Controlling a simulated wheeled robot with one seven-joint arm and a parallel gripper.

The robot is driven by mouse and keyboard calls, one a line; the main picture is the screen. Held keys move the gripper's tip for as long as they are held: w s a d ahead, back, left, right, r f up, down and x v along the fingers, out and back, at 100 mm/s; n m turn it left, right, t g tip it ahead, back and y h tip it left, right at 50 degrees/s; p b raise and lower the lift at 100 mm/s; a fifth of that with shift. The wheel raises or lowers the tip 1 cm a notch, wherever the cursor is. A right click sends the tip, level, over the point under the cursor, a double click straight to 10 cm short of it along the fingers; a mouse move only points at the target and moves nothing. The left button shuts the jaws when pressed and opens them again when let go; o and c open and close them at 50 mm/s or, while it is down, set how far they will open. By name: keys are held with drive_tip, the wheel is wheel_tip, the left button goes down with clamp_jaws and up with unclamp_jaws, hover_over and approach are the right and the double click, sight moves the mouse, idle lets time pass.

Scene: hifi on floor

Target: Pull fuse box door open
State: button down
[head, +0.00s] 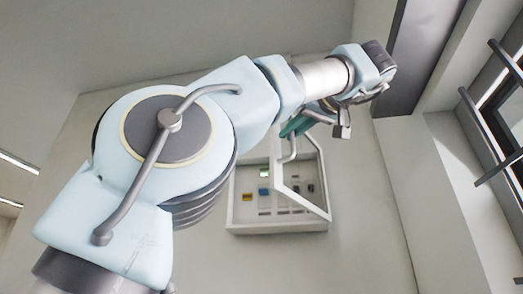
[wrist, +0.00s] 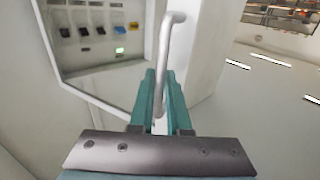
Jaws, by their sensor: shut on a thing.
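The white fuse box (head: 246,211) is on the wall, with several coloured switches inside. Its door (head: 318,200) stands partly open, swung out on the right side in the head view. In the wrist view the box interior with its switches (wrist: 97,40) shows at upper left and the door (wrist: 190,45) stands to the right of it. The door's grey bar handle (wrist: 164,62) runs between the teal fingers of my gripper (wrist: 161,92), which is shut on it. In the head view my gripper (head: 296,125) is at the upper end of the handle (head: 291,150).
A window with bars (head: 490,120) is at the right in the head view. A dark beam or column (head: 420,50) stands near my wrist at upper right. The wall left of and below the box is clear.

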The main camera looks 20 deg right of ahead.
drive_tip(key=s+d+n+g+y+p, duration=0.1)
drive_tip(key=s+d+n+y+p, duration=0.2)
drive_tip(key=s+d+p, duration=0.4)
drive_tip(key=shift+d+g+y+p, duration=0.3)
drive_tip(key=shift+d+y+p, duration=0.45)
drive_tip(key=shift+d, duration=1.2)
drive_tip(key=shift+r, duration=0.1)
drive_tip(key=c, duration=0.9)
unclamp_jaws()
drive_tip(key=shift+w+a, duration=0.1)
